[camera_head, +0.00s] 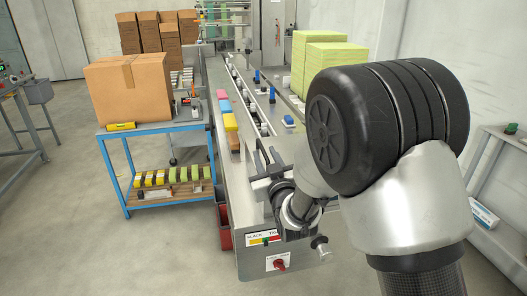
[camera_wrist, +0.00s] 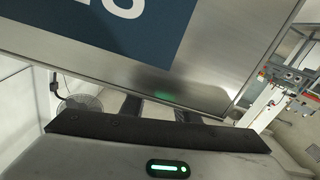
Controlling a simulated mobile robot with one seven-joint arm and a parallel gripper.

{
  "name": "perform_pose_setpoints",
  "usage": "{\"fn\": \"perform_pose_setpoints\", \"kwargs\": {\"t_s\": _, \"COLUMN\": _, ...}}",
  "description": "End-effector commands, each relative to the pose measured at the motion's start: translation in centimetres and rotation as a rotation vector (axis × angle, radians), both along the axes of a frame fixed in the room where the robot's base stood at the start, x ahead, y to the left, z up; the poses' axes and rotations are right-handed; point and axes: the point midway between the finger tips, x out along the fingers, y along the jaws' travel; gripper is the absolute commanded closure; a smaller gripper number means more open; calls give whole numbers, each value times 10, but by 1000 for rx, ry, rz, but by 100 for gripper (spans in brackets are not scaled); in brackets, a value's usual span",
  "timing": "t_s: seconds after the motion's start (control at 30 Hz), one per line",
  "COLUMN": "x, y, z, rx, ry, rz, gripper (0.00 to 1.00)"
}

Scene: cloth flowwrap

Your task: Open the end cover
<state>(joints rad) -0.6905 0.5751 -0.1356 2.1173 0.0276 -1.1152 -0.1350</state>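The long steel conveyor machine (camera_head: 232,185) runs away from me, and its near end face (camera_head: 251,262) carries a slack/tight label (camera_head: 264,239) and a red knob (camera_head: 279,264). I cannot tell for sure which panel is the end cover. My gripper (camera_head: 265,158) is above the machine's near end, with its two dark fingers apart and nothing seen between them. In the wrist view, a flat steel panel (camera_wrist: 225,75) with a blue sign (camera_wrist: 130,22) fills the upper part, beyond the fingers. Whether the fingers touch it is hidden.
A blue-framed cart (camera_head: 125,170) with a cardboard box (camera_head: 128,88) stands left of the machine. Pink, blue and yellow cloth stacks (camera_head: 230,122) lie on the conveyor. Green sheet stacks (camera_head: 338,58) are behind my arm. A red bin (camera_head: 223,226) is beside the machine. Floor at lower left is clear.

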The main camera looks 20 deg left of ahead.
Motion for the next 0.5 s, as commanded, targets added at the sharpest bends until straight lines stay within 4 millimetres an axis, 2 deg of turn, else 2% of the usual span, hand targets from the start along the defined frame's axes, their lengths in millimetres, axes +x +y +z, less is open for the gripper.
{"fn": "perform_pose_setpoints", "kwargs": {"t_s": 0.2, "x": 20, "y": 12, "z": 0, "rx": 1, "ry": -1, "rz": 0, "gripper": 72}}
{"fn": "perform_pose_setpoints", "kwargs": {"t_s": 0.5, "x": 23, "y": 14, "z": 0, "rx": 1, "ry": 1, "rz": 0, "gripper": 72}}
